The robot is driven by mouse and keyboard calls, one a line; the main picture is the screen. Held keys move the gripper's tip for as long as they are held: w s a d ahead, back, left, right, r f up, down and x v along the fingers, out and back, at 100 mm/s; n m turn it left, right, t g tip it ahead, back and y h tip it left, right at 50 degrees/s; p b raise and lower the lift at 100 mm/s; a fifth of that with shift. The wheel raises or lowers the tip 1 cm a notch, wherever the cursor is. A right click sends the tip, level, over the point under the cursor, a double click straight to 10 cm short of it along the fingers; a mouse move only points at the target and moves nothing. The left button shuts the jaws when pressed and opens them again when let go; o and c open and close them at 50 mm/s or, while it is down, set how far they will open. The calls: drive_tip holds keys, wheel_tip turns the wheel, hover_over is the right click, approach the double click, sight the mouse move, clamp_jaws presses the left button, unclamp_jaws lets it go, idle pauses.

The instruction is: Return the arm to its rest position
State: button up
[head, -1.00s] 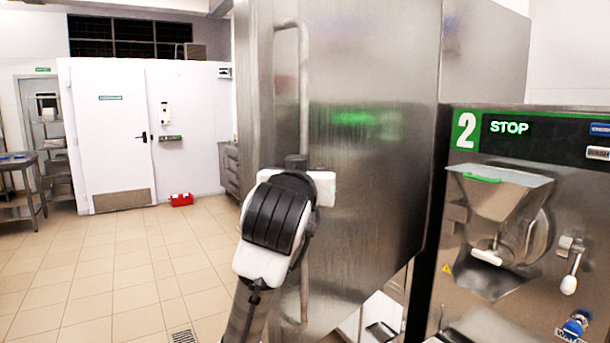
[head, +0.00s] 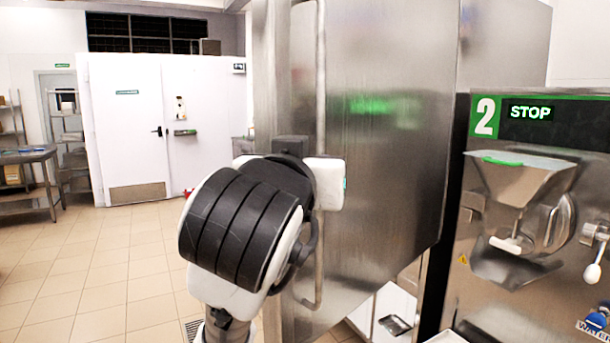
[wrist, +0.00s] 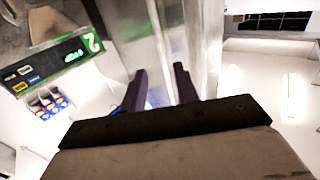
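My arm stands in the middle of the head view, with its black ribbed joint nearest the camera. My gripper shows in the wrist view (wrist: 159,68) as two dark fingers, apart, with nothing clearly held between them. In the head view its fingers are hidden behind my arm. The tall steel cabinet (head: 390,150) is just beyond my arm, and its long vertical handle (head: 320,80) passes behind my white hand part. I cannot tell whether the hand touches the handle.
A batch freezer (head: 545,200) marked "2", with a "STOP" display, stands close on the right. A metal table (head: 38,157) and a white door (head: 135,130) are at the back left. The tiled floor (head: 100,250) on the left is open.

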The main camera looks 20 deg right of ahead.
drive_tip(key=shift+s+a, duration=0.2)
drive_tip(key=shift+s, duration=0.1)
